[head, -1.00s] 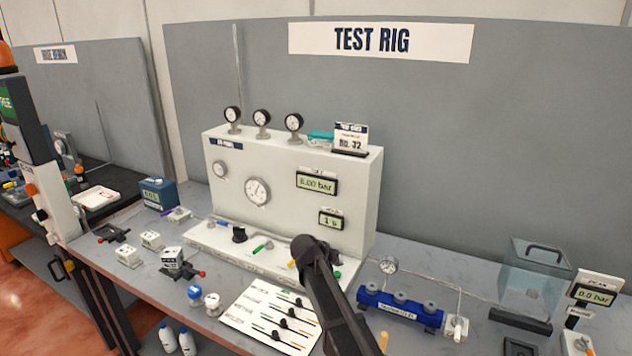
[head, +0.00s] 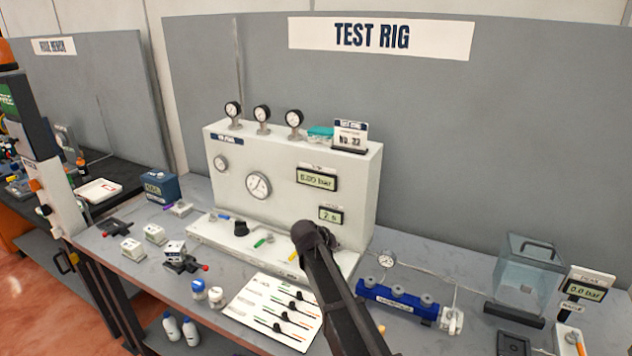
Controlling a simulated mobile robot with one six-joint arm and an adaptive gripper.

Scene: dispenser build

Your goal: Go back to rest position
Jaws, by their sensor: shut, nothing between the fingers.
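My dark arm (head: 345,290) reaches up from the bottom edge in the head view. Its rounded joint (head: 314,238) stands in front of the right part of the white test rig (head: 285,175). My gripper does not show. The arm covers part of the rig's base, including the area around a yellow handle (head: 293,256). The upper display (head: 317,180) appears to read 0.00 bar.
A blue manifold (head: 397,302) lies right of the arm, with a clear box (head: 528,272) and a small display (head: 587,292) farther right. Small blocks, valves and a white panel (head: 275,312) with coloured lines lie left of the arm. Three gauges top the rig.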

